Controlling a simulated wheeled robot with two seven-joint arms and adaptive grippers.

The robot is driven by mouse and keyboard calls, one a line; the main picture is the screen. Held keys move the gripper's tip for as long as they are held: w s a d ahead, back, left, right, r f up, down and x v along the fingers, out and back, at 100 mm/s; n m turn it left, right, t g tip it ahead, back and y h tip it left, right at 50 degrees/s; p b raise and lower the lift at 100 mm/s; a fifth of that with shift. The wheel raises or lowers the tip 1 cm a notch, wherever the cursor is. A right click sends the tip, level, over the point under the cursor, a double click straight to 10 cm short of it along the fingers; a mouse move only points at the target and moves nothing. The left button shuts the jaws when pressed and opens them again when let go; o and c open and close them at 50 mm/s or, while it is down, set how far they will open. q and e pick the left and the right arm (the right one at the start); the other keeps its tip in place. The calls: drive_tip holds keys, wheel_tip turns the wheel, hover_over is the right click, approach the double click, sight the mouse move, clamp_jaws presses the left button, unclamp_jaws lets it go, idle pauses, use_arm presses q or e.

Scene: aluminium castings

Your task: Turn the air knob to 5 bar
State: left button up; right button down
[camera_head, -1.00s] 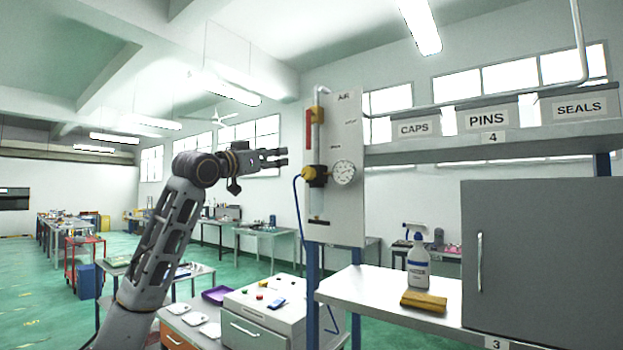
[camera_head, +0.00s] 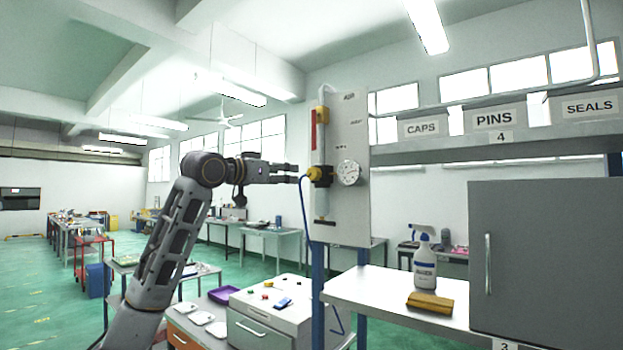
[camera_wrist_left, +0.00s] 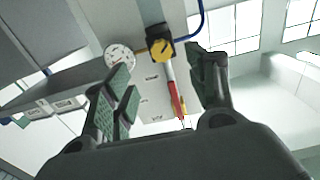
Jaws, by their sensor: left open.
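The yellow air knob (camera_head: 314,174) sits on a dark regulator on the grey AIR panel (camera_head: 349,220). The round white gauge (camera_head: 348,173) is just right of it; its reading is too small to tell. My left gripper (camera_head: 299,174) points at the knob from the left at about its height, with its fingertips close to it. In the left wrist view the knob (camera_wrist_left: 160,47) and gauge (camera_wrist_left: 119,58) show beyond the fingers. My left gripper (camera_wrist_left: 165,90) is open and empty there, the knob lying ahead between and beyond the fingertips. My right gripper is not in view.
A red lever (camera_head: 313,136) is above the knob. A blue hose (camera_head: 303,210) hangs beside the regulator. A spray bottle (camera_head: 424,258) and a yellow-brown block (camera_head: 430,302) stand on the bench right of the panel. A grey cabinet (camera_head: 545,260) is farther right.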

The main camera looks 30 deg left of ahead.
sight(311, 177)
use_arm(q)
drive_tip(key=shift+w, duration=0.1)
drive_tip(key=w+p, duration=0.1)
drive_tip(key=w, duration=0.3)
drive_tip(key=w+p, duration=0.2)
drive_tip(key=w, duration=0.2)
drive_tip(key=w+d+p, duration=0.1)
drive_tip(key=w, duration=0.3)
drive_tip(key=shift+w+r+p, duration=0.1)
drive_tip(key=shift+p, duration=0.25)
drive_tip(key=shift+w, duration=0.7)
drive_tip(key=c, duration=0.9)
